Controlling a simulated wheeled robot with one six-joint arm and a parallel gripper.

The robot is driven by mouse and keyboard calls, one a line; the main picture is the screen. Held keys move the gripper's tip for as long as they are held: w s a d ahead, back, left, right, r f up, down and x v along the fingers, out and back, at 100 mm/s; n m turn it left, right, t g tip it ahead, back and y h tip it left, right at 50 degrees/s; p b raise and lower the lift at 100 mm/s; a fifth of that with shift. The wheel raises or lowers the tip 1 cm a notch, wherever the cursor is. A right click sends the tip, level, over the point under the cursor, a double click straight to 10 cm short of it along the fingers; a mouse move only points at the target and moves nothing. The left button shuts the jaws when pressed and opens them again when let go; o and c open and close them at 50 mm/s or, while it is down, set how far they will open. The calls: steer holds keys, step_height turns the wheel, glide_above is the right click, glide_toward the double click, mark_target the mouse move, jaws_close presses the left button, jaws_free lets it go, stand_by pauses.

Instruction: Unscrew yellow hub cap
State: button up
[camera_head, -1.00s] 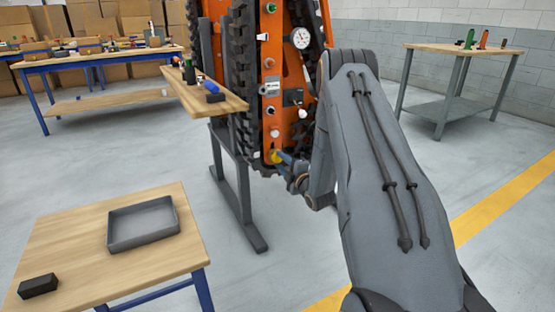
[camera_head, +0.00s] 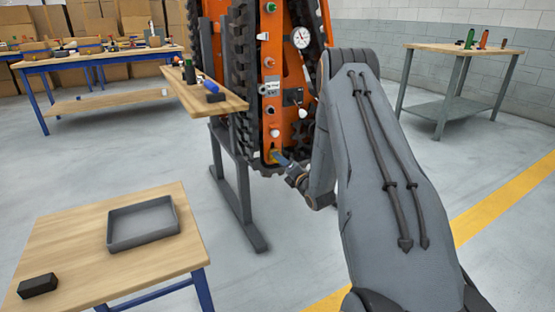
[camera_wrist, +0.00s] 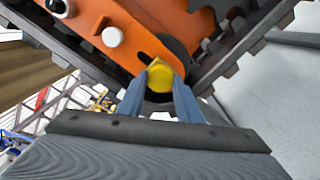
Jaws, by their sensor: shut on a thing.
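The yellow hub cap (camera_wrist: 160,77) sits low on the orange side plate of the tracked carrier, and only a sliver of it shows in the head view (camera_head: 274,156). My gripper (camera_wrist: 161,84) has its two blue-grey fingers on either side of the cap, shut on it. In the head view my gripper (camera_head: 282,160) reaches the lower end of the orange plate (camera_head: 277,60) from the right and partly covers the cap. I cannot tell whether the cap is still seated against the plate.
A grey tray (camera_head: 114,246) and a black block (camera_head: 38,286) are on the wooden table at lower left. A narrow wooden shelf (camera_head: 226,103) with small items juts out left of the carrier. Black tracks (camera_head: 240,60) edge the orange plate. Open floor lies between the tables.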

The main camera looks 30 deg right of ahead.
steer(key=n, duration=0.4)
steer(key=shift+n, duration=0.4)
steer(key=o, duration=0.9)
steer(key=m+p, duration=0.2)
steer(key=m, duration=0.8)
